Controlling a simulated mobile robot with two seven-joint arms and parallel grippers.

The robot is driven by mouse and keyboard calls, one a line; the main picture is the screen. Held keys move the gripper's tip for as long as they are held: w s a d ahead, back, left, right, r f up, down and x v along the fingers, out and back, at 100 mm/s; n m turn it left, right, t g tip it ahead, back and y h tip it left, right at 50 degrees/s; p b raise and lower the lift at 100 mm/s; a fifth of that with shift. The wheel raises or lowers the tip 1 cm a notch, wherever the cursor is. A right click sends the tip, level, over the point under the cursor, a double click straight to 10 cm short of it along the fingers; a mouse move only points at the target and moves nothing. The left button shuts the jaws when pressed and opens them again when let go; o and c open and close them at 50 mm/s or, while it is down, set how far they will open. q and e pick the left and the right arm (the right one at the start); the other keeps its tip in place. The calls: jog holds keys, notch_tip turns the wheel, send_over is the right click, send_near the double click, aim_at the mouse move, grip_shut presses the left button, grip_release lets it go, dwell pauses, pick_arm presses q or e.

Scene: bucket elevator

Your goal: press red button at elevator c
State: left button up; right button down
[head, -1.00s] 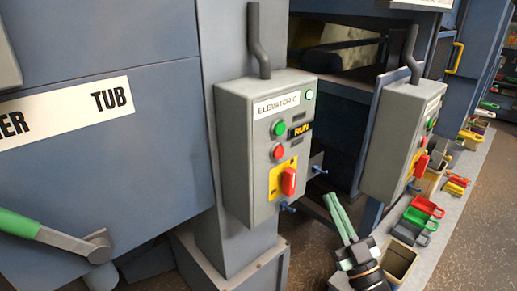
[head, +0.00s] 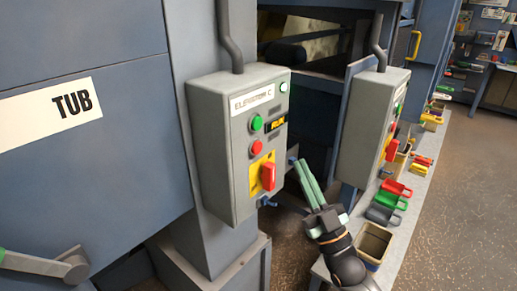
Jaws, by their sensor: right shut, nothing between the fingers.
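The grey control box (head: 212,150) labelled "Elevator C" is mounted on a blue-grey post in the middle left of the head view. Its round red button (head: 256,147) sits below a green button (head: 257,123) and above a yellow plate with a red switch handle (head: 268,176). My right gripper (head: 302,165) has pale green fingers and is shut and empty. It points up, just right of the box's lower right edge in the picture. I cannot tell whether it touches the box or a small fitting there. Nothing covers the red button. My left gripper is out of view.
A second, similar control box (head: 362,130) stands to the right. Below it a ledge (head: 412,205) carries several coloured bins and scoops. A large blue panel marked "TUB" (head: 85,150) fills the left, with a green-handled lever (head: 40,264) at its bottom. Speckled floor is open at right.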

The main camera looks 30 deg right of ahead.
aim_at(260, 143)
jog(key=w+a+b, duration=0.1)
jog(key=w+a, duration=0.2)
jog(key=w, duration=0.4)
jog(key=shift+w, duration=0.1)
dwell(1.9)
jog(key=shift+w+a+b, duration=0.15)
jog(key=shift+w+b, duration=0.15)
jog(key=shift+w, duration=0.05)
jog(key=shift+w+a, duration=0.2)
jog(key=shift+w, duration=0.25)
dwell(0.7)
jog(key=shift+s, duration=0.1)
jog(key=shift+s+d, duration=0.35)
jog(key=shift+s, duration=0.4)
